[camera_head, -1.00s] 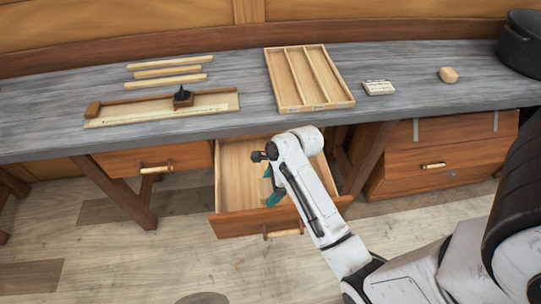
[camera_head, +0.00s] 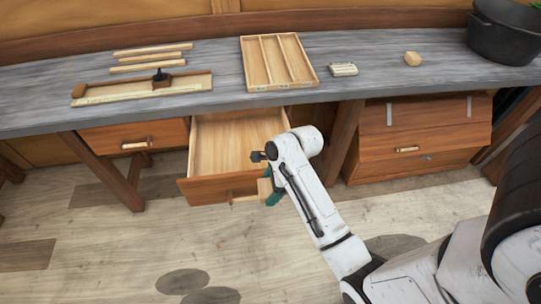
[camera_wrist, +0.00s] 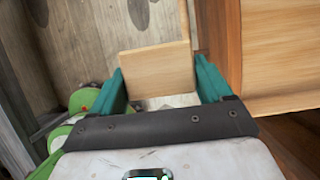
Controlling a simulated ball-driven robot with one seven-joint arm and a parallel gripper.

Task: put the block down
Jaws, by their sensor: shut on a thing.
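My gripper (camera_wrist: 160,88) is shut on a pale wooden block (camera_wrist: 156,68), which sits between its two teal fingers in the wrist view. In the head view the gripper (camera_head: 271,192) hangs in front of the open drawer's right end. Part of the block (camera_head: 264,187) shows there beside the teal fingers, and my arm hides some of the gripper. The floor shows beyond the block in the wrist view.
The open drawer (camera_head: 222,188) looks empty where visible; its front and handle are close to the gripper.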

